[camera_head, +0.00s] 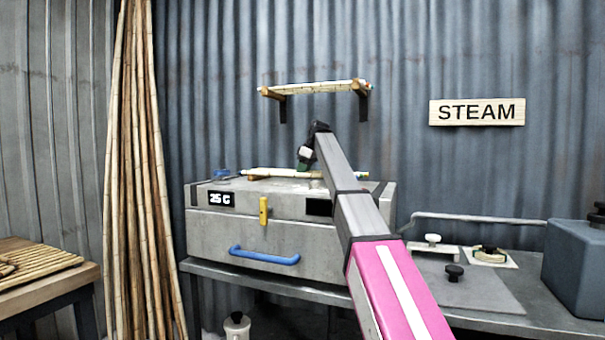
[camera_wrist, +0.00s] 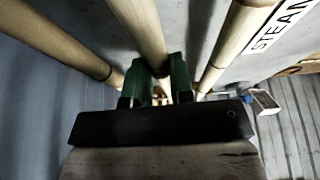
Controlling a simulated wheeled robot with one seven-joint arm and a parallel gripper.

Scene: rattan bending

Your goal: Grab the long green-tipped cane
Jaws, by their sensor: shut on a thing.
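My gripper (camera_head: 304,164) is at the top of the grey steam box, over the pale canes (camera_head: 275,172) lying there. In the wrist view, the green fingers of my gripper (camera_wrist: 160,80) are shut around the middle one of three canes, the held cane (camera_wrist: 138,25). One other cane (camera_wrist: 60,45) lies to its left and another (camera_wrist: 232,40) to its right, both outside the fingers. The tip of the held cane is out of the wrist view, and the head view is too small to tell its tip colour for sure.
The steam box (camera_head: 225,228) has a blue handle (camera_head: 264,256) and a yellow latch (camera_head: 263,211). A wall shelf (camera_head: 315,87) with canes is above my gripper. Tall canes (camera_head: 135,180) lean at left. A blue-grey tank (camera_head: 578,268) stands at right.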

